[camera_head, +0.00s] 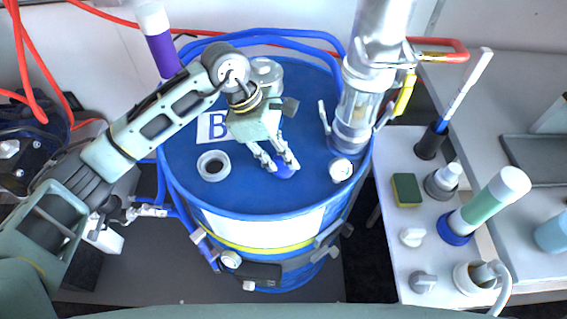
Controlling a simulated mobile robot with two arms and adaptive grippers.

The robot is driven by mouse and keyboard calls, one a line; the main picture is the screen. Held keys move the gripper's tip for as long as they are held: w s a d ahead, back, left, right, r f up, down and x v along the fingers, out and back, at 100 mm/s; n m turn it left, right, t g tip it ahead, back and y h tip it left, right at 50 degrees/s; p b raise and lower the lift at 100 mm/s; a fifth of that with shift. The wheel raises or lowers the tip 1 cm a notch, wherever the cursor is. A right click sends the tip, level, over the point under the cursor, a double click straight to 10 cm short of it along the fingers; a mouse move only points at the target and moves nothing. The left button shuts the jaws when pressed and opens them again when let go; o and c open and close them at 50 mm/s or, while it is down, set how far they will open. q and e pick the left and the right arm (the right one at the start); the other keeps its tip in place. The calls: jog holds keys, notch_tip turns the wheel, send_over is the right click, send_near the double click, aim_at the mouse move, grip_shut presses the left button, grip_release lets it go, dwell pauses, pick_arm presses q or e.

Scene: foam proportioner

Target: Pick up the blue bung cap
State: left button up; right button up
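The blue bung cap (284,171) is on or just above the top of the blue drum (300,204), right of the drum's middle. My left gripper (282,166) reaches in from the left and points down at it. Its two fingers are a little apart, with the cap at and between the tips. The fingers partly hide the cap, and I cannot tell whether they press on it. A grey ring-shaped fitting (213,166) stands on the drum top left of the gripper. My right gripper is not in view.
A clear and metal cylinder (355,105) stands at the drum's back right, close to my gripper. A small gauge (341,169) sits at the right rim. Blue hoses (262,36) run behind. A white side table at right holds a sponge (406,190) and a green-banded bottle (487,205).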

pick_arm(q)
grip_shut()
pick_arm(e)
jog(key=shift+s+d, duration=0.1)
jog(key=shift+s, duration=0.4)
